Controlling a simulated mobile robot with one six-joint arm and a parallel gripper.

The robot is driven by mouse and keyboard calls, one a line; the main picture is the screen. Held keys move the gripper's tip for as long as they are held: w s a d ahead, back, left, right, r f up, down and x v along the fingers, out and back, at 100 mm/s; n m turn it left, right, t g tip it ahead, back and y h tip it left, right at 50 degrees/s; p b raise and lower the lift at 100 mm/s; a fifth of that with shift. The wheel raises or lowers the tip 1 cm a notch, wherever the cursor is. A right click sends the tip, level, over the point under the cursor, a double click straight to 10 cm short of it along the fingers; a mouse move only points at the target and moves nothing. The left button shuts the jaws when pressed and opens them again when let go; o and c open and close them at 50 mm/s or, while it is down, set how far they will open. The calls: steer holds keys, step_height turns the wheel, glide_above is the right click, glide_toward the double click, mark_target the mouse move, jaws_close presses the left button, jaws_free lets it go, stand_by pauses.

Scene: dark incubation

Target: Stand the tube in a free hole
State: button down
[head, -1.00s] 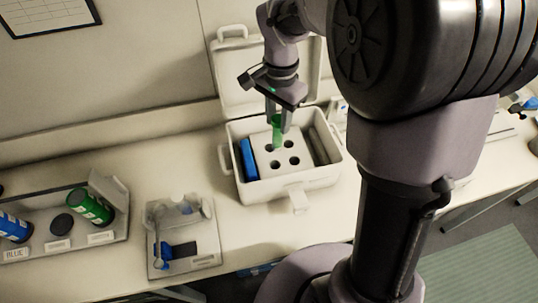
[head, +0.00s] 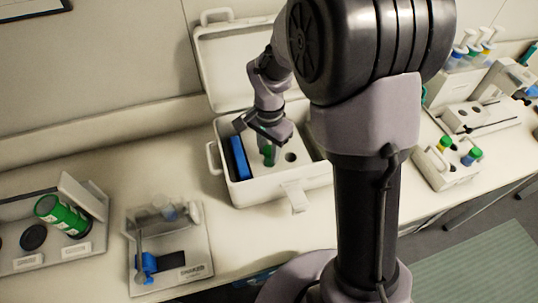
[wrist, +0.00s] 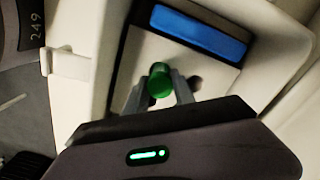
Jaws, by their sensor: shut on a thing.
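The green tube (head: 268,158) is upright between the fingers of my gripper (head: 267,149), inside the open white box (head: 262,193). In the wrist view its round green top (wrist: 159,80) sits between my two fingertips (wrist: 159,91), which are shut on it. The tube is over the white holed block (head: 281,171). One dark hole shows to its right in the head view; the other holes are hidden by my gripper and arm. Whether the tube's lower end is inside a hole cannot be told.
A blue pack (head: 238,157) stands along the box's left side. The box's lid (head: 235,65) is open at the back. A small device (head: 170,250) and a holder with a green canister (head: 62,215) are at left. Racks with capped tubes (head: 449,160) stand at right.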

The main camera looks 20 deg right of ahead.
steer(key=shift+f, duration=0.1)
steer(key=shift+f, duration=0.15)
steer(key=c, duration=1.1)
jaws_free()
steer(key=shift+o, duration=0.2)
